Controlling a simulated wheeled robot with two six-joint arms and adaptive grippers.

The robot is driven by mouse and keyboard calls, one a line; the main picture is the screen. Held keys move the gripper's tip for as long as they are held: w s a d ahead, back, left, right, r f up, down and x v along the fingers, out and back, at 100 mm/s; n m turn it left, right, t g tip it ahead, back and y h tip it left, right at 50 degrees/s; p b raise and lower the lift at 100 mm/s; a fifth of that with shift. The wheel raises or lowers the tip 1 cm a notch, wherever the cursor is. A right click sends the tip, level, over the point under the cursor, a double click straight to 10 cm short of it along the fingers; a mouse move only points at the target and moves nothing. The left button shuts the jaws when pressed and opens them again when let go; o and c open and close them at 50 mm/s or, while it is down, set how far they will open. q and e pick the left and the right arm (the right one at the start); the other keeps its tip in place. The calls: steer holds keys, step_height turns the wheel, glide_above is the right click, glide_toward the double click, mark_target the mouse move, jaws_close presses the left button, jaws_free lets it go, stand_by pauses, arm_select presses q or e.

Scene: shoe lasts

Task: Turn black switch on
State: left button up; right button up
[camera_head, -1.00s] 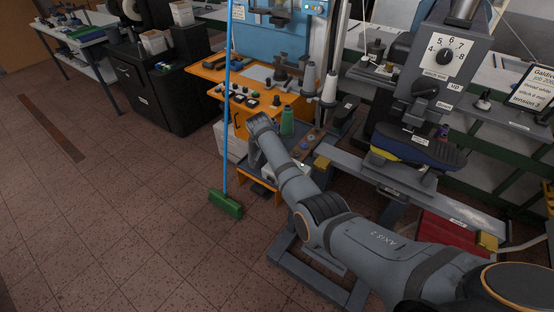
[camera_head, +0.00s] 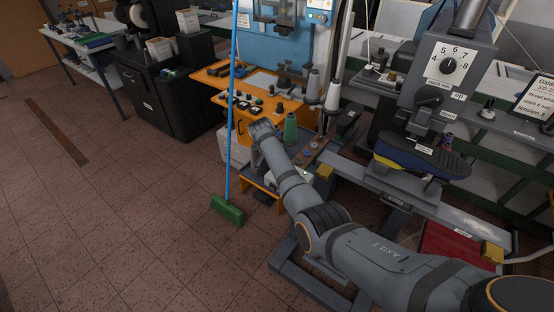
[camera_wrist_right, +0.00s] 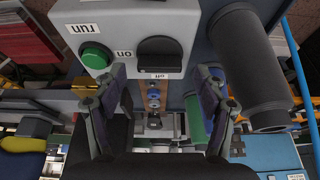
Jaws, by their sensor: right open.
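In the right wrist view, the black switch (camera_wrist_right: 160,54) is a dark knob on the face of a pale grey box (camera_wrist_right: 125,18). An upside-down "on" label (camera_wrist_right: 123,53) is on its left, and another small label is just below it. A green button (camera_wrist_right: 95,54) marked "run" is further left. My right gripper (camera_wrist_right: 161,74) is open and empty, its fingertips in the picture below and to either side of the switch. I cannot tell whether they touch the box. The head view shows my right arm reaching toward the orange bench, its gripper hidden. My left gripper is not in view.
A large dark cylinder (camera_wrist_right: 248,70) stands right of the switch in the wrist view. In the head view are the orange bench (camera_head: 215,73), a green thread cone (camera_head: 290,129), a blue-handled broom (camera_head: 228,210) and a grey machine (camera_head: 445,85).

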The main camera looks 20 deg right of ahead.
steer(key=v, duration=1.1)
steer(key=shift+s, duration=0.1)
